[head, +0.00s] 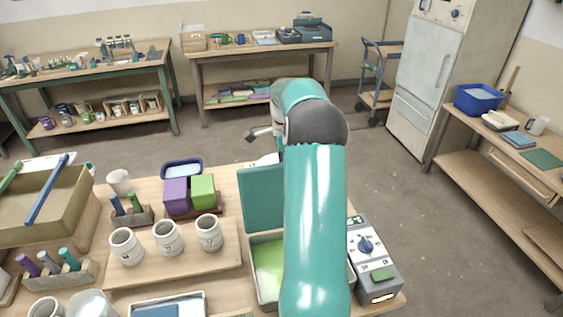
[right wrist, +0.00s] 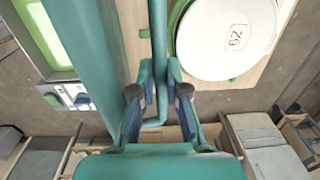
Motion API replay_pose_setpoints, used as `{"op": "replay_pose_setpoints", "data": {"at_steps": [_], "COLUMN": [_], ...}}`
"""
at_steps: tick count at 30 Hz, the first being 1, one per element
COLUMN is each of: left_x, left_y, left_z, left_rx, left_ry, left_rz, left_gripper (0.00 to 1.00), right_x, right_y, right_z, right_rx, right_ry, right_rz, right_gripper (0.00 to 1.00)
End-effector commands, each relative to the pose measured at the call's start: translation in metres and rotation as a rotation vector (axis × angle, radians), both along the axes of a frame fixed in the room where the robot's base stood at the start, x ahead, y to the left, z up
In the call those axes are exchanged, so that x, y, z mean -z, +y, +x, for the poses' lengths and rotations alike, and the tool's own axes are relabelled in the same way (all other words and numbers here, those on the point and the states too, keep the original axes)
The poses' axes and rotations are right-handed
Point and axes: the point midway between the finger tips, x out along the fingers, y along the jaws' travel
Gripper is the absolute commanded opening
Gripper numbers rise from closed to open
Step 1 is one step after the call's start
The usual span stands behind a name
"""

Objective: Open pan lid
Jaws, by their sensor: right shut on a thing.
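The pan (head: 254,286) is a grey tray with light green contents, partly hidden behind my right arm in the head view. Its teal lid (head: 262,199) stands raised at the pan's far side, and the pan's inside shows. In the right wrist view the lid (right wrist: 78,45) is a teal panel to the left, with the green pan contents (right wrist: 45,35) beyond it. My right gripper (right wrist: 158,80) is shut on a teal bar handle (right wrist: 158,35) beside the lid. In the head view my arm hides most of that grip. My left gripper is not in view.
A grey control box (head: 372,262) with a blue knob stands right of the pan. Several white cups (head: 168,238) and purple and green blocks (head: 176,196) stand to the left. A round white lid marked 62 (right wrist: 225,38) is close right of the gripper.

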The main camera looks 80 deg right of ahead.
Motion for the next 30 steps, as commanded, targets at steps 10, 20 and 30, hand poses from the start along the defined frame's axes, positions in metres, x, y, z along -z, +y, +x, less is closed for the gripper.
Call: {"op": "replay_pose_setpoints", "data": {"at_steps": [10, 20, 30], "left_x": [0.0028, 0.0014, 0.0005], "left_y": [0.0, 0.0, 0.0], "left_z": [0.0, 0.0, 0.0], "left_rx": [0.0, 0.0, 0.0], "left_ry": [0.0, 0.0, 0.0], "left_rz": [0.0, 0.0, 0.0], "left_gripper": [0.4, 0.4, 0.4], "right_x": [0.0079, 0.004, 0.0001], "right_y": [-0.0093, -0.0103, -0.0117], "right_z": [0.0101, 0.0094, 0.0085], "right_rx": [0.0, -0.001, -0.001], "right_ry": [-0.024, -0.024, -0.024], "right_rz": [-0.036, -0.043, -0.05], "right_gripper": [0.32, 0.39, 0.39]}}
